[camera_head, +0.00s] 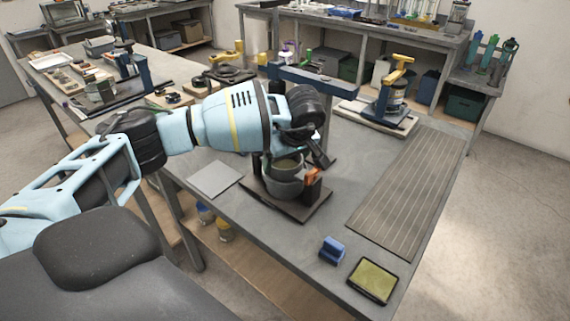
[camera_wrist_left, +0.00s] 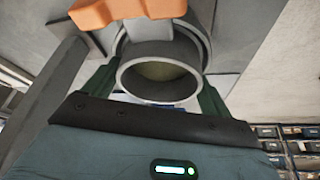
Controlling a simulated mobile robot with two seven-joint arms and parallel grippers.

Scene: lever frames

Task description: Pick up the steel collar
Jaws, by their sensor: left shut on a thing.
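The steel collar, a grey open ring, shows in the left wrist view (camera_wrist_left: 160,78) between the two dark green fingers of my left gripper (camera_wrist_left: 157,88). The fingers are shut on its sides. In the head view my left gripper (camera_head: 287,164) points down over a dark base plate (camera_head: 287,207). A wider grey round holder (camera_head: 283,186) stands on that plate, with an orange clamp piece (camera_head: 313,176) at its right. The collar is at the holder's top; I cannot tell if it is still partly inside. My wrist hides part of it.
A blue block (camera_head: 332,250) and a yellow-topped pad (camera_head: 373,280) lie near the bench's front corner. A ribbed mat (camera_head: 412,190) covers the right side. A flat grey plate (camera_head: 214,179) lies left of the holder. A yellow-handled device (camera_head: 393,88) stands behind.

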